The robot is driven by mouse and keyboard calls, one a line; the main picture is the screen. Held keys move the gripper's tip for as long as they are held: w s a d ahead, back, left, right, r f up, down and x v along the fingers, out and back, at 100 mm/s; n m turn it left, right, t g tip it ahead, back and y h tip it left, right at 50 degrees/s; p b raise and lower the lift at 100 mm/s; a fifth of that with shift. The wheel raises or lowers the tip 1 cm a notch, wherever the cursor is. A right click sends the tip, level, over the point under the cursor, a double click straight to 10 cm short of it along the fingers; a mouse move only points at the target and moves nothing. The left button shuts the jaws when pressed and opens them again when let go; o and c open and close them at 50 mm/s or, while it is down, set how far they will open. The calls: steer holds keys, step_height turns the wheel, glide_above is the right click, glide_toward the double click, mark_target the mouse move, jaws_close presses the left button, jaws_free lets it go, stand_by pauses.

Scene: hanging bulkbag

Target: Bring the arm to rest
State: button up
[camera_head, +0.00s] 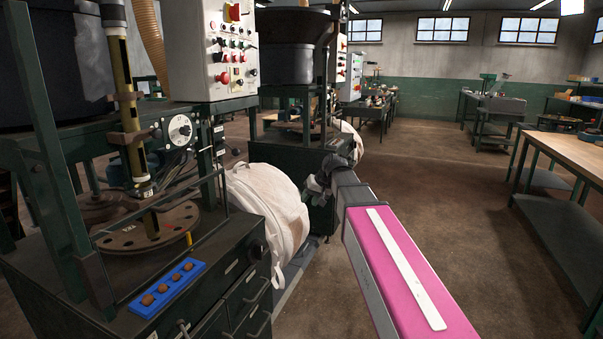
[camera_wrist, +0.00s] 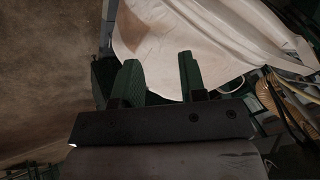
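My arm, with a pink and grey link, reaches forward from the lower right of the head view. My gripper (camera_head: 322,182) is at its far end, dark and small, just right of the white bulk bag (camera_head: 268,210). In the wrist view my gripper (camera_wrist: 159,76) shows two dark green fingers set well apart. The bag (camera_wrist: 195,35) fills the upper middle and right behind the fingers. Nothing is visibly held between them. I cannot tell whether a finger touches the bag.
A green machine with a control box (camera_head: 212,50) stands at the left. A blue tray (camera_head: 167,289) with several brown pieces lies on its top. A second machine (camera_head: 290,150) stands behind. A wooden-topped workbench (camera_head: 570,150) is at the right. The brown floor (camera_head: 450,215) between is open.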

steer(key=s+d+f+g+h, duration=0.1)
steer(key=s+d+f+h, duration=0.1)
steer(key=s+d+f, duration=0.3)
steer(key=s+d+f+m+g+h, duration=0.1)
steer(key=s+d+f, duration=0.4)
steer(key=s+f, duration=0.4)
steer(key=s+d+f+m+g+h, duration=0.1)
steer(key=s+d+f+h, duration=0.1)
steer(key=s+d+f, duration=0.3)
steer(key=s+f, duration=0.3)
steer(key=f, duration=0.4)
steer(key=shift+d+f+h, duration=0.15)
steer(key=shift+d+h, duration=0.15)
steer(key=shift+d, duration=0.05)
steer(key=shift+s, duration=0.1)
steer(key=shift+c, duration=0.3)
stand_by(1.5)
